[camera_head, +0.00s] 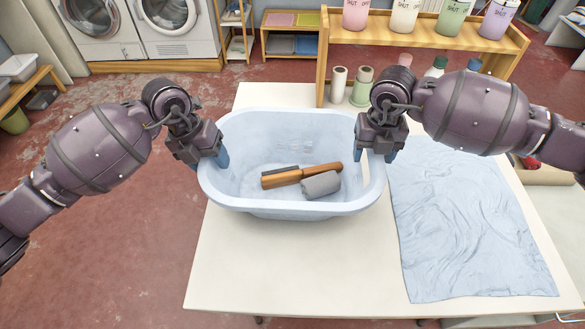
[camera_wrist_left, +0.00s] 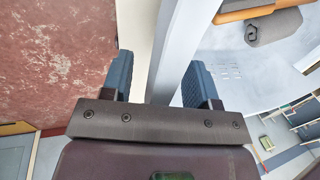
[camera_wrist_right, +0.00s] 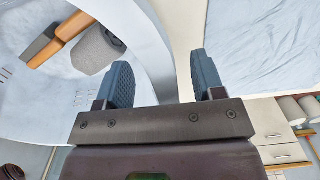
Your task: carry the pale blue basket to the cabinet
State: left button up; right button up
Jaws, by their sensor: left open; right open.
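The pale blue basket (camera_head: 290,207) stands upright on the white table (camera_head: 270,265). Inside it lie a wooden-handled brush (camera_head: 300,176) and a grey roll (camera_head: 321,186). My left gripper (camera_head: 214,160) is at the basket's left rim; in the left wrist view its open fingers (camera_wrist_left: 158,85) stand on either side of the rim (camera_wrist_left: 180,45). My right gripper (camera_head: 375,155) is at the right rim; in the right wrist view its open fingers (camera_wrist_right: 163,82) straddle the rim (camera_wrist_right: 150,45). I cannot tell whether any finger touches it.
A light blue cloth (camera_head: 465,220) lies flat on the table right of the basket. Rolls (camera_head: 362,86) and bottles stand behind. A wooden shelf (camera_head: 430,38) with several labelled canisters is at the back. Washers (camera_head: 135,25) stand far left; red floor (camera_head: 110,270) is clear at left.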

pick_arm(q)
jog(key=c, duration=0.9)
pick_arm(e)
jog(key=c, duration=0.9)
pick_arm(q)
grip_shut()
pick_arm(e)
grip_shut()
pick_arm(q)
jog(key=shift+r, duration=0.1)
pick_arm(e)
jog(key=shift+r, duration=0.1)
